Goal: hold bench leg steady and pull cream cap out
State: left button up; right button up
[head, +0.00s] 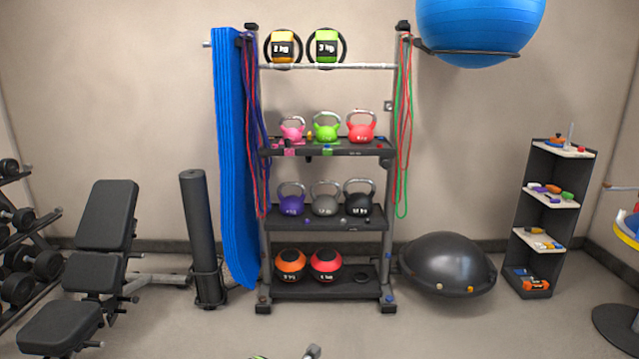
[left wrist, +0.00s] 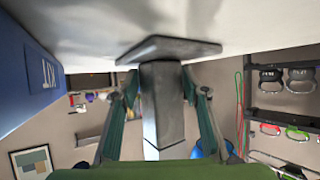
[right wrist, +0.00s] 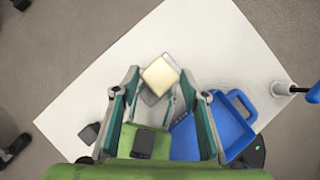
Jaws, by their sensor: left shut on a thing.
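In the left wrist view, the bench leg (left wrist: 162,105) is a grey square post with a wide flat plate at its upper end. My left gripper (left wrist: 160,82) has its teal fingers on both sides of the post and is shut on it. In the right wrist view, the cream cap (right wrist: 160,73) is a small pale square block between the fingertips of my right gripper (right wrist: 160,80). The fingers stand apart, with visible gaps beside the cap, so this gripper looks open. A grey part shows just below the cap; how they join is hidden. The head view shows neither the cap nor this leg clearly.
A white board (right wrist: 220,40) lies under my right gripper, with a blue tray (right wrist: 240,125) at its right. A blue box (left wrist: 40,85) stands left of my left gripper. A kettlebell rack (head: 325,150) and a bench (head: 100,240) stand farther off.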

pick_arm(q)
jog(key=shift+s+a+f, duration=0.15)
jog(key=shift+s+f, duration=0.1)
jog(key=shift+f, duration=0.05)
pick_arm(e)
jog(key=shift+c, duration=0.7)
jog(key=shift+r, duration=0.75)
jog(key=shift+r, duration=2.3)
pick_arm(q)
jog(key=o, duration=1.2)
jog(key=shift+o, duration=0.5)
jog(key=shift+w+r, duration=0.1)
jog(key=shift+w, duration=0.05)
pick_arm(e)
jog(key=shift+f, duration=0.1)
pick_arm(q)
jog(key=shift+r, duration=0.1)
